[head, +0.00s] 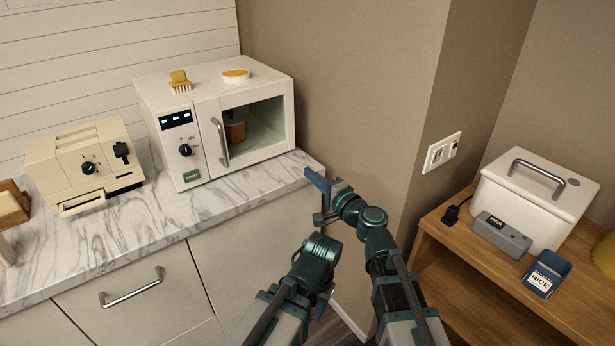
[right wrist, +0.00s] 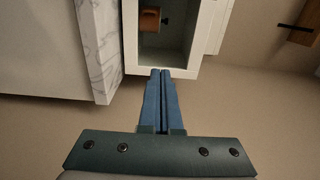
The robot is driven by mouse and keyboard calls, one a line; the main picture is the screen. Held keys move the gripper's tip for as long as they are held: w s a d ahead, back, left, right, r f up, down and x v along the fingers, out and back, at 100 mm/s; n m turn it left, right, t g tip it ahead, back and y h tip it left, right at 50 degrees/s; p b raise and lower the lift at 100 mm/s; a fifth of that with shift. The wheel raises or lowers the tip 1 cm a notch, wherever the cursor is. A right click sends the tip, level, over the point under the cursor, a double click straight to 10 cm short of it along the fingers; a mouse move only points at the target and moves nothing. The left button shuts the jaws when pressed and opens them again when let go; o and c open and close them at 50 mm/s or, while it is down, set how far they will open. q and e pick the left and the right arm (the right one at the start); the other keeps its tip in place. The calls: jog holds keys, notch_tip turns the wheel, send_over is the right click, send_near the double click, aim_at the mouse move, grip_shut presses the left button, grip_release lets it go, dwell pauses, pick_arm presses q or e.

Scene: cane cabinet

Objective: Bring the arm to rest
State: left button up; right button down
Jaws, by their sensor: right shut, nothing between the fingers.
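My right gripper (head: 316,181) has blue fingers and is held up in front of the right end of the marble counter, empty. In the right wrist view its fingers (right wrist: 160,74) lie together, pointing towards the microwave. My left arm (head: 318,258) is folded at the lower middle of the head view. Only a small blue part of its gripper (head: 322,308) shows, so its jaws cannot be read.
At right a wooden shelf (head: 440,232) bears a white lidded box (head: 528,205), a grey device (head: 501,232) and a blue rice packet (head: 546,273).

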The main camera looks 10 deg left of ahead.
jog(key=s+d+f+n+g+h, duration=0.3)
jog(key=s+d+f+n+g, duration=0.15)
jog(key=f, duration=0.35)
jog(key=s+d+f+n+g+h, duration=0.2)
jog(key=s+d+f+n+g, duration=0.3)
jog(key=f, duration=0.3)
jog(key=s+d+f+g+h, duration=0.1)
jog(key=s+d+f+h, duration=0.3)
jog(key=d, duration=0.4)
jog(key=s+d+f+g+h, duration=0.25)
jog(key=s+d, duration=0.25)
jog(key=d, duration=0.3)
jog(key=s+a+r+n+h+p, duration=0.1)
jog(key=s+a+r+n+p, duration=0.1)
jog(key=s+a+r+p, duration=0.1)
jog(key=s+a+r+n+h+p, duration=0.1)
jog(key=s+a+r+p, duration=0.2)
jog(key=a, duration=0.4)
jog(key=shift+s+a+r+n+p, duration=0.3)
jog(key=shift+r+p, duration=0.2)
jog(key=shift+r, duration=0.35)
